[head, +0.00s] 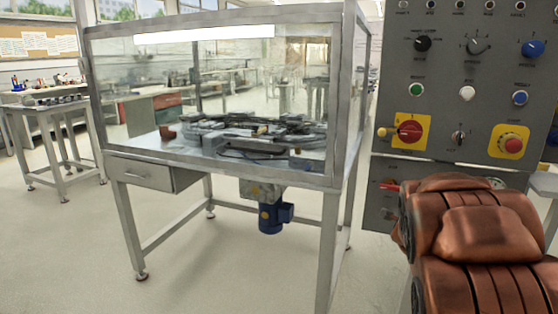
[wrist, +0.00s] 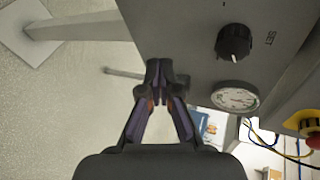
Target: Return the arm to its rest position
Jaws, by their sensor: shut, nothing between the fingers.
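My gripper (wrist: 159,72) shows in the wrist view with its two dark fingers shut and nothing between them. It is close to the side of a grey panel (wrist: 190,40) with a black knob (wrist: 234,43) marked SET and a round gauge (wrist: 235,96). I cannot tell whether the fingertips touch the panel. In the head view, my copper-coloured arm (head: 480,240) fills the lower right in front of the grey control panel (head: 460,110). The gripper itself is hidden in that view.
A glass-walled metal table (head: 235,175) holding the ring track (head: 255,135) stands left of the panel. A blue motor (head: 272,217) hangs beneath it. A smaller workbench (head: 50,105) is at the far left. Open floor (head: 70,250) lies at the front left. Loose wires (wrist: 280,148) show in the wrist view.

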